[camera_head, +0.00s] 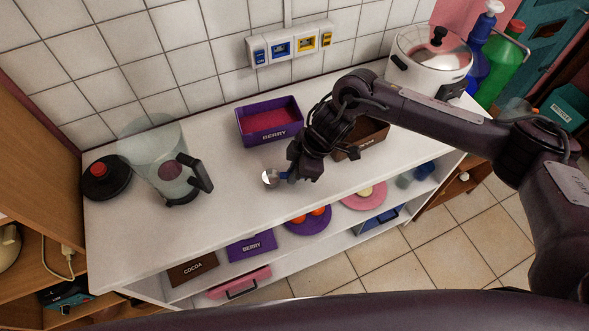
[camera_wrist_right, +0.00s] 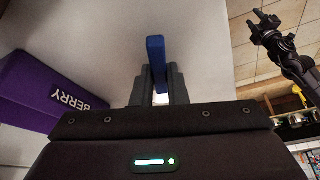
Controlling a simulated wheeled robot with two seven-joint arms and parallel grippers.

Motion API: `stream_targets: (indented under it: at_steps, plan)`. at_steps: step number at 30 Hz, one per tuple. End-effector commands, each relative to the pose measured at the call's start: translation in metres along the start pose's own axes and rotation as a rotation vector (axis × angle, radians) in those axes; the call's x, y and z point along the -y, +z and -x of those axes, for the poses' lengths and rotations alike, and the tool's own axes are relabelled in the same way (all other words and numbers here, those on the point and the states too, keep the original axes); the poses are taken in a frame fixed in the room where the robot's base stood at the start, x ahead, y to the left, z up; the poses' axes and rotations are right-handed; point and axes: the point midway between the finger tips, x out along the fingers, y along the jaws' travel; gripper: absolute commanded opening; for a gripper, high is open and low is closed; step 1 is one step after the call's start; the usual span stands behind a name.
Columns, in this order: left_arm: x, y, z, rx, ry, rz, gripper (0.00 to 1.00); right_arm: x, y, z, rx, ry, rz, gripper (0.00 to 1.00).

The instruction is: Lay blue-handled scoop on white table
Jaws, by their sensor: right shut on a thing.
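The blue-handled scoop (camera_head: 270,178) is held by my right gripper (camera_head: 291,174) near the front edge of the white table (camera_head: 225,195). Its metal bowl points left in the head view. In the right wrist view the blue handle (camera_wrist_right: 156,62) stands between the two dark fingers of the right gripper (camera_wrist_right: 160,88). I cannot tell whether the scoop touches the table top. My left gripper (camera_wrist_right: 263,24) shows at the upper right of the right wrist view, fingers apart and empty, over the tiled floor. It is not in the head view.
A purple BERRY box (camera_head: 270,121) stands behind the scoop. A brown box (camera_head: 366,138) is partly hidden by my right arm. A blender jug (camera_head: 167,165) and its black lid (camera_head: 105,178) stand at left, a white cooker (camera_head: 430,62) at back right. Table top left of the scoop is clear.

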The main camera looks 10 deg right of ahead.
Motion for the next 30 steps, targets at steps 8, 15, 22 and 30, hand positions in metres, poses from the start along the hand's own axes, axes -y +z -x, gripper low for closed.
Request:
stream_targets:
  at_steps: [8, 15, 22, 30]
  plan:
    - [0.000, 0.000, 0.000, -0.001, 0.000, 0.000, 0.39, 0.000, 0.001, -0.003, -0.001, 0.001, 0.001, 0.00]
    - [0.002, 0.000, -0.001, 0.000, -0.002, 0.001, 0.39, -0.001, 0.002, -0.006, -0.001, 0.001, 0.000, 0.23]
    - [0.003, 0.000, -0.001, 0.000, -0.004, 0.002, 0.39, 0.000, 0.002, -0.006, -0.001, 0.001, 0.001, 0.35]
    - [0.004, 0.000, -0.001, 0.001, -0.005, 0.002, 0.39, -0.001, 0.001, 0.004, -0.001, 0.002, 0.000, 0.35]
